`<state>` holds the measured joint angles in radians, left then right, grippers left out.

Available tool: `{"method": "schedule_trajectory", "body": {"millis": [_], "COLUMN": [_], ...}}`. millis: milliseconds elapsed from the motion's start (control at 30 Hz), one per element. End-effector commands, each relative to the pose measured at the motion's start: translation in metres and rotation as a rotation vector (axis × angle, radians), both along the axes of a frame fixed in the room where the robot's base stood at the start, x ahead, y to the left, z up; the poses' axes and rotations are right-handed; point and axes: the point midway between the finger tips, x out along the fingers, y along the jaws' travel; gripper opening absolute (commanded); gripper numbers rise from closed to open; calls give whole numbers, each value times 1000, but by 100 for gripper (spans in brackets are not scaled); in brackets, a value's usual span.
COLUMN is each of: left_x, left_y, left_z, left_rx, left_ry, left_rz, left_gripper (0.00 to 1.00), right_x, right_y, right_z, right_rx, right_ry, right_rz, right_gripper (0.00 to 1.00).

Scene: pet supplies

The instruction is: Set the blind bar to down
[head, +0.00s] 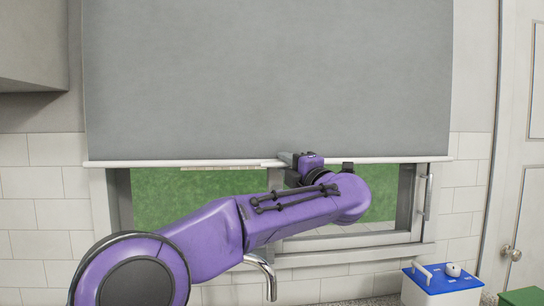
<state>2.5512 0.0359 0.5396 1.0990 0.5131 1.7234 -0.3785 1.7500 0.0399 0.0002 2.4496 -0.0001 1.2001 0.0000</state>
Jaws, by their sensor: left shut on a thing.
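The grey roller blind (265,80) hangs over the upper part of the window in the head view. The pale blind bar (395,160) runs level along its lower edge, and the lower part of the window shows beneath it. My left gripper (289,158) is at the middle of the bar and is shut on it. The fingertips are partly hidden by the wrist, and my purple left arm crosses in front of the window opening. My right gripper is not in view.
A window handle (427,197) stands out on the right frame. A metal tap (262,272) rises below the sill. A white box with a blue lid (440,280) stands at lower right, near a door with a knob (511,252). A cabinet (32,45) hangs at upper left.

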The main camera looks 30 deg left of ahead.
Motion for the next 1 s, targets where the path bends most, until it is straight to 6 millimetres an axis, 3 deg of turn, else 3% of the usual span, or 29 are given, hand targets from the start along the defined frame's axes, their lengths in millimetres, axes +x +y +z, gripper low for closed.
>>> {"method": "schedule_trajectory", "body": {"millis": [33, 200, 667, 700, 733, 1000], "left_x": [-1, -1, 0, 0, 0, -1], "left_y": [-4, -5, -4, -4, -4, 0], "left_z": [-13, -28, -38, -38, -38, -35], "left_rx": [2, 1, -4, -4, -5, -3], "left_ry": [-5, -6, 5, 6, 5, 2], "left_rz": [-5, -6, -3, -3, -3, 1], "left_gripper": [0, 0, 0, 33, 38, 38], "right_x": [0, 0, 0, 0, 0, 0], "right_y": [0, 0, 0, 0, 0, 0], "right_z": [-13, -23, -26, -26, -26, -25], "right_rx": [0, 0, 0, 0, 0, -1], "right_ry": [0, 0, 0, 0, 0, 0], "right_rz": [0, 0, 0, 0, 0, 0], "right_gripper": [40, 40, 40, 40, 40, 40]}}
